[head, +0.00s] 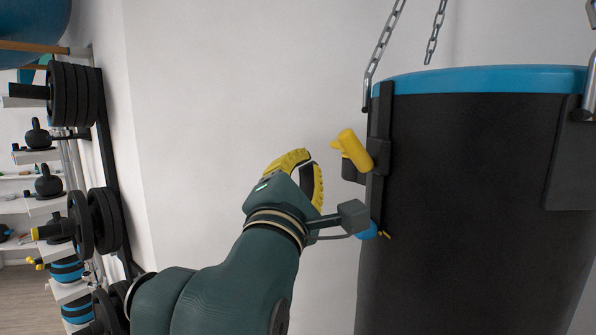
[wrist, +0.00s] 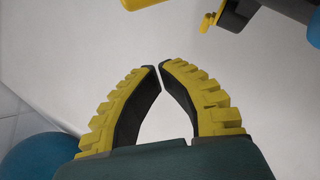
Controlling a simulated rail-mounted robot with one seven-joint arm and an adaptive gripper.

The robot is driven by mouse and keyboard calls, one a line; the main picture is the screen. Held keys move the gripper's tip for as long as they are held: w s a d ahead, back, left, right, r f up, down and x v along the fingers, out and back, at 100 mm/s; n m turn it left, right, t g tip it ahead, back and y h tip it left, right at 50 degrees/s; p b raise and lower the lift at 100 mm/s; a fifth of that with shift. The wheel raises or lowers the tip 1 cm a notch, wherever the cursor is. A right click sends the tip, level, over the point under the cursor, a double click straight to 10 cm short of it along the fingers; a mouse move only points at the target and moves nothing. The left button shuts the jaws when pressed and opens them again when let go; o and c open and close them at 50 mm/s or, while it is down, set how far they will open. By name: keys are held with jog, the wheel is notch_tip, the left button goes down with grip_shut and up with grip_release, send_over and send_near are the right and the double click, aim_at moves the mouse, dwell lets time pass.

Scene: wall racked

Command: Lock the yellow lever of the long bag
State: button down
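The long black bag (head: 460,200) with a blue top rim hangs at the right of the head view. The yellow lever (head: 354,150) sits on a dark bracket at the bag's upper left side and is tilted, its upper end leaning left. My gripper (head: 308,164) is left of the lever and slightly lower, apart from it. In the wrist view my gripper (wrist: 160,66) has its yellow-backed fingertips almost touching, with nothing between them. Yellow parts (wrist: 208,22) show at the top edge there, cut off; I cannot tell which one is the lever.
Chains (head: 384,40) hold the bag from above. A small blue part (head: 367,231) and a yellow piece sit low on the bag's left side. A rack with weights (head: 75,95) stands at the left. The white wall between is clear.

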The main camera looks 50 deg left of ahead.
aim_at(356, 151)
jog(key=shift+w+d+r+p, duration=0.9)
jog(key=shift+w+d+r, duration=0.2)
jog(key=shift+w, duration=0.15)
jog(key=shift+w+d+r+m+h+p, duration=0.15)
jog(key=shift+r+m+h+p, duration=0.35)
jog(key=shift+m+p, duration=0.45)
jog(key=shift+w+r+p, duration=0.25)
jog(key=shift+r+p, duration=0.05)
jog(key=shift+p, duration=0.1)
jog(key=shift+w+d+r+p, duration=0.25)
jog(key=shift+w+r+p, duration=0.15)
jog(key=shift+r+p, duration=0.1)
